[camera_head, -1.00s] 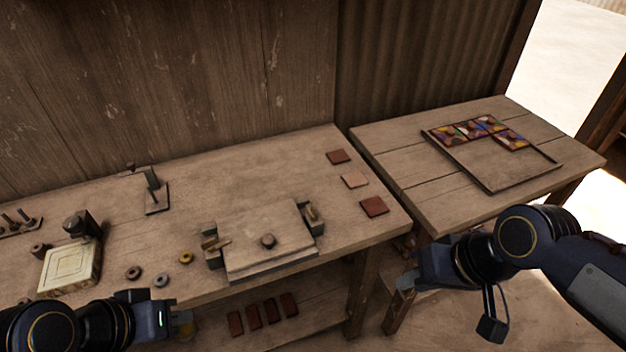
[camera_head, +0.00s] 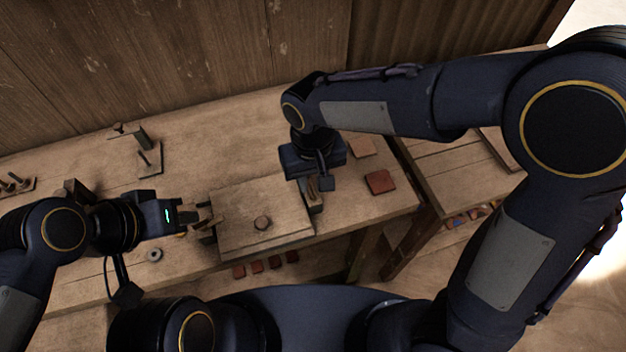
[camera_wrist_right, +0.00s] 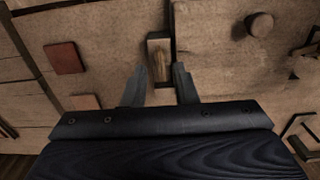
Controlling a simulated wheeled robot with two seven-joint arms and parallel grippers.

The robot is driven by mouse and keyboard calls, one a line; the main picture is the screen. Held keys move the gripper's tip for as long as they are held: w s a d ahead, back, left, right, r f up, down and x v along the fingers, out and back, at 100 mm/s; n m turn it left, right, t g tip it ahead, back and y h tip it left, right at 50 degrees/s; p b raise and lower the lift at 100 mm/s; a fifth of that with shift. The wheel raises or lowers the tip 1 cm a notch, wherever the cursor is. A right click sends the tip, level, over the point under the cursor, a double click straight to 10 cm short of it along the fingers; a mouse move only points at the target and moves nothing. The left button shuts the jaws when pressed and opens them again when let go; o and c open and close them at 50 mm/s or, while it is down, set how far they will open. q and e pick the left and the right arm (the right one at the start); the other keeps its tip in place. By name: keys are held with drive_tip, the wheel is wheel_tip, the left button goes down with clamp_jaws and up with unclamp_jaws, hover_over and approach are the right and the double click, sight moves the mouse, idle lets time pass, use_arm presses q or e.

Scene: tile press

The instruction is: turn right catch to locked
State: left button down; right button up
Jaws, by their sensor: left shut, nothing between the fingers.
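The right catch (camera_head: 314,194) is a small wooden bar in a dark bracket at the press's right side. My right gripper (camera_wrist_right: 160,72) is open above it; the catch (camera_wrist_right: 160,60) shows between the two fingers in the right wrist view, apart from both. In the head view the right hand hides its fingers and part of the catch. My left gripper (camera_head: 194,216) is shut and empty beside the left catch (camera_head: 205,212); I cannot tell whether they touch.
Reddish tiles (camera_head: 380,182) lie on the bench right of the press, and several more (camera_head: 257,265) sit on the shelf below. A metal washer (camera_head: 154,254) lies near my left arm. A small stand (camera_head: 148,158) is at the back left. Clear bench lies behind the press.

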sight(311, 188)
drive_tip(key=shift+f, duration=1.4)
clamp_jaws()
